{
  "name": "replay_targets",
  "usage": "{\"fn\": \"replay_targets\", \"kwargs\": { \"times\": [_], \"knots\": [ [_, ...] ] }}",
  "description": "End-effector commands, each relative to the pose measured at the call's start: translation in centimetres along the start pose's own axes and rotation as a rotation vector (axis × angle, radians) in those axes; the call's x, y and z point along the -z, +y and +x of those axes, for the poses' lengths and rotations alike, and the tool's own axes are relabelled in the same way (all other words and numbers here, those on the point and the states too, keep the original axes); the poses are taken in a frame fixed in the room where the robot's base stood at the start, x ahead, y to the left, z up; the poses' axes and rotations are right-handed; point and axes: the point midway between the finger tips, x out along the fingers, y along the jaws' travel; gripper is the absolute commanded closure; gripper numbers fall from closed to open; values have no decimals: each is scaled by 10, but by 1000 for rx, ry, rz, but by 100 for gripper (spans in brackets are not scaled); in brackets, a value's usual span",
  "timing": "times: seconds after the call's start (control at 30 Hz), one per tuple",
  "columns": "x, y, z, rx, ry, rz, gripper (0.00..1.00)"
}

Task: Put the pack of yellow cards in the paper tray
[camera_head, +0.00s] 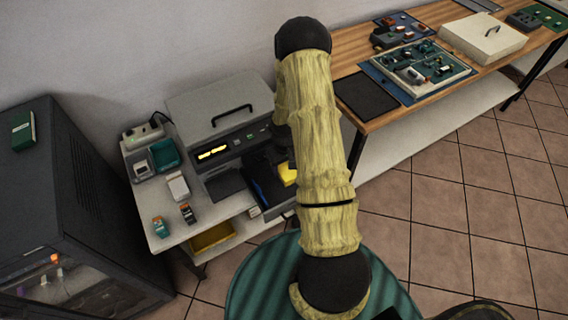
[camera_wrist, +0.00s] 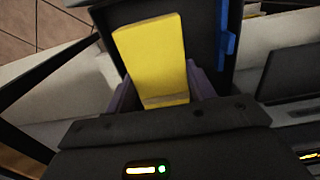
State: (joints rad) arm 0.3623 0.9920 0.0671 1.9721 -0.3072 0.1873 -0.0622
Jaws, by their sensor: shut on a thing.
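The pack of yellow cards (camera_wrist: 152,55) is between the two purple fingers of my gripper (camera_wrist: 160,90) in the wrist view. My gripper is shut on it, and the pack sticks out past the fingertips. In the head view the yellow pack (camera_head: 288,173) shows at the left edge of my arm, over the printer's front. The dark paper tray (camera_wrist: 205,45) with a blue side piece (camera_wrist: 228,35) lies behind the pack in the wrist view. It also shows in the head view as a dark tray (camera_head: 262,182). I cannot tell whether the pack touches the tray. My arm hides the gripper in the head view.
A grey printer (camera_head: 220,110) with a handle stands on a pale table. Small boxes (camera_head: 178,186) and a teal device (camera_head: 166,154) sit to its left. A dark cabinet (camera_head: 70,190) stands at the far left. A wooden bench (camera_head: 405,15) with electronics runs along the upper right.

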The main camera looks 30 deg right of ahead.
Motion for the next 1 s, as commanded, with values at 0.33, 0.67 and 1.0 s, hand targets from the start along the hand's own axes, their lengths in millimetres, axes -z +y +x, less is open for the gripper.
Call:
{"fn": "replay_targets", "kwargs": {
  "times": [0.33,0.67,1.0],
  "knots": [
    [0,1,17,0,0,2,75],
    [-1,2,49,0,0,5,75],
    [0,2,68,0,0,5,75]
  ]
}}
